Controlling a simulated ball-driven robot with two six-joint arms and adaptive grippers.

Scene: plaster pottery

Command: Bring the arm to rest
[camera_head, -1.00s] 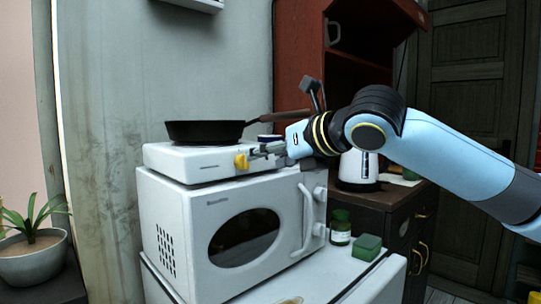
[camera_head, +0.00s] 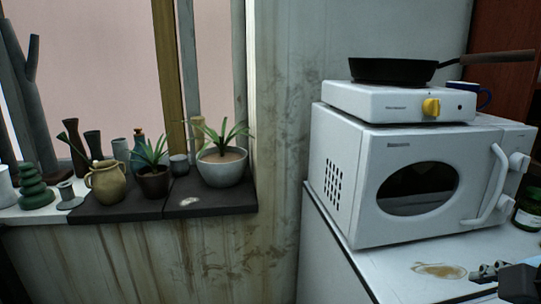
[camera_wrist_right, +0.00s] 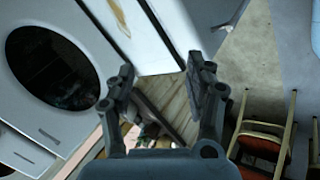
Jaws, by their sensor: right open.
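My right gripper (camera_head: 484,270) shows only in part at the lower right corner of the head view, low by the front of the white top under the microwave. In the right wrist view its two fingers (camera_wrist_right: 160,95) stand apart with nothing between them. The white hotplate (camera_head: 372,104) with its yellow knob (camera_head: 431,107) sits on the microwave (camera_head: 370,150), clear of the gripper. A black frying pan (camera_head: 392,70) rests on the hotplate. My left gripper is not in view.
A windowsill (camera_head: 120,211) at left carries several pots, vases and plants. A dark blue mug (camera_head: 470,94) and a green jar (camera_head: 528,213) are at right. In the wrist view, an appliance with a round dark door (camera_wrist_right: 50,68) is at left and a red-seated chair (camera_wrist_right: 262,142) at lower right.

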